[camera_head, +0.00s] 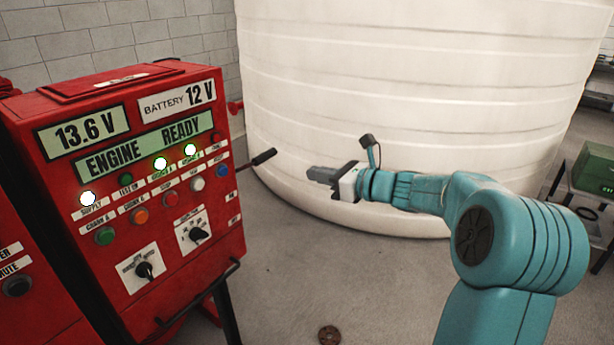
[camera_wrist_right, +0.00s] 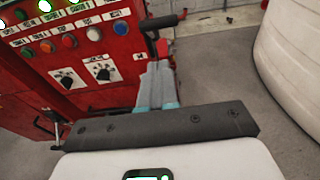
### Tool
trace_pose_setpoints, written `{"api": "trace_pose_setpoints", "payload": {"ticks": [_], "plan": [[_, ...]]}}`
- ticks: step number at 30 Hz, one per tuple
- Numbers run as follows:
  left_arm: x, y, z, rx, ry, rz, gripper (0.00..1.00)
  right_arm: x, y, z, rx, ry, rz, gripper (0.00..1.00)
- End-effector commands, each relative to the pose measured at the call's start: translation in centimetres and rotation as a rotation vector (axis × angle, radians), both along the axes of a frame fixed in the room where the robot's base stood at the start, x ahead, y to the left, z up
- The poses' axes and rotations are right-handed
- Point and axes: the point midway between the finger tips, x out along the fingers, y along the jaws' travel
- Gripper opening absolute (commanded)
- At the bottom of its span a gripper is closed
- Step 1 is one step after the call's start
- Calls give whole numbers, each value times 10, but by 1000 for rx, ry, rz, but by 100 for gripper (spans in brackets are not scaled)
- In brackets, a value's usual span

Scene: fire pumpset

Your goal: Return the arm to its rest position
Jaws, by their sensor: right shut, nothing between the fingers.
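My right arm comes in from the lower right in the head view. Its gripper (camera_head: 322,175) points left toward the red control panel (camera_head: 160,240) and is shut with nothing in it. In the head view it is apart from the panel, with a gap between its tip and a black-handled lever (camera_head: 262,158) on the panel's right side. In the right wrist view the shut fingers (camera_wrist_right: 157,80) point toward the panel (camera_wrist_right: 70,100), and the lever handle (camera_wrist_right: 160,22) shows just beyond the fingertips. My left gripper is not in view.
A large white tank (camera_head: 400,90) stands behind my right gripper. The panel has lit lamps and displays reading 13.6 V, 12 V and ENGINE READY. A green box (camera_head: 596,168) sits on a stand at the right. A small round item (camera_head: 329,335) lies on the grey floor.

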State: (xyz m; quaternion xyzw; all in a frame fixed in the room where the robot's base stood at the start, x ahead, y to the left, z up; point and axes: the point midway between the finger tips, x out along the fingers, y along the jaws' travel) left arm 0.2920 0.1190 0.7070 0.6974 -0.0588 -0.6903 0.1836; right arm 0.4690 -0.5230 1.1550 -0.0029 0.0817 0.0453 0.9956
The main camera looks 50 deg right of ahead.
Motion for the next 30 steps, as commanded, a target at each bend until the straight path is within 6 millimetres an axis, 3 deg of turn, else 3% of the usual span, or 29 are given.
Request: {"api": "trace_pose_setpoints", "payload": {"ticks": [21, 23, 26, 30], "plan": [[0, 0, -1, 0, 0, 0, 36, -3, 5, 3, 0, -5, 13, 0], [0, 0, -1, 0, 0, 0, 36, 8, 18, -1, 15, -6, 48, 0], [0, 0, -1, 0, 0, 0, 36, 39, 57, -29, 81, 18, 153, 0], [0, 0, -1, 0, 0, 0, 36, 66, 143, -102, 176, 146, 355, 0]]}}
